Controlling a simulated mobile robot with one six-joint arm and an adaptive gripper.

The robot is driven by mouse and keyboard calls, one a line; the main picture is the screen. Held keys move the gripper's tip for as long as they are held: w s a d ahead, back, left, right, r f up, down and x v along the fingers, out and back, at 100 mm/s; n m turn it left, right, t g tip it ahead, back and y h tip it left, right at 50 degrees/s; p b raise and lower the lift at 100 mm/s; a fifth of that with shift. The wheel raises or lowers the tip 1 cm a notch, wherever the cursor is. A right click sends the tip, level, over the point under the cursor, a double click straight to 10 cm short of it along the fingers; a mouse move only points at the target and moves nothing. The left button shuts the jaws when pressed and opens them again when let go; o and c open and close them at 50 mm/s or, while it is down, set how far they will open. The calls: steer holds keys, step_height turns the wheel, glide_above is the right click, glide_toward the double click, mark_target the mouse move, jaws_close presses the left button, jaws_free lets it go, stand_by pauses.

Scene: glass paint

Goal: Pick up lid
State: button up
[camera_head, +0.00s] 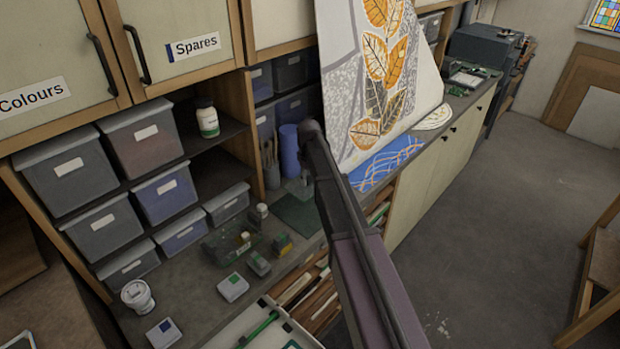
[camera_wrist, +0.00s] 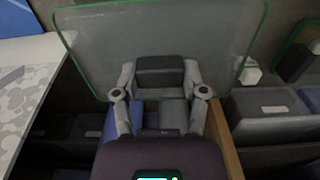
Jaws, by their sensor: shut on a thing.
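The lid (camera_wrist: 100,45) is a clear, greyish pane with a green edge and rounded corners. It spans the upper part of the wrist view, in front of my gripper (camera_wrist: 160,75). My gripper is shut on the lid near the middle of its near side; the exact contact at the fingertips is hard to see. In the head view my arm hides the gripper, and I cannot make out the lid clearly there. A clear green-edged box (camera_head: 222,246) with small items in it stands on the worktop in the head view.
Grey bins (camera_head: 68,170) fill the shelves at left, with a white jar (camera_head: 207,119) among them. A leaf-patterned panel (camera_head: 350,85) leans behind my arm. Small boxes, including a white one (camera_head: 233,287), stand on the worktop.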

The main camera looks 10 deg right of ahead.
steer(key=shift+r, duration=0.15)
stand_by(0.7)
steer(key=s+a, duration=0.4)
steer(key=a, duration=0.5)
steer(key=s+a+r+p, duration=0.1)
steer(key=s+a, duration=0.4)
steer(key=a, duration=0.4)
steer(key=s+a+p, duration=0.1)
steer(key=s+a, duration=0.3)
steer(key=a, duration=0.5)
steer(key=shift+s+a+r, duration=0.25)
steer(key=shift+r, duration=0.1)
steer(key=shift+f, duration=0.15)
steer(key=shift+f+b, duration=3)
steer(key=shift+b, duration=0.25)
steer(key=shift+f+b, duration=0.7)
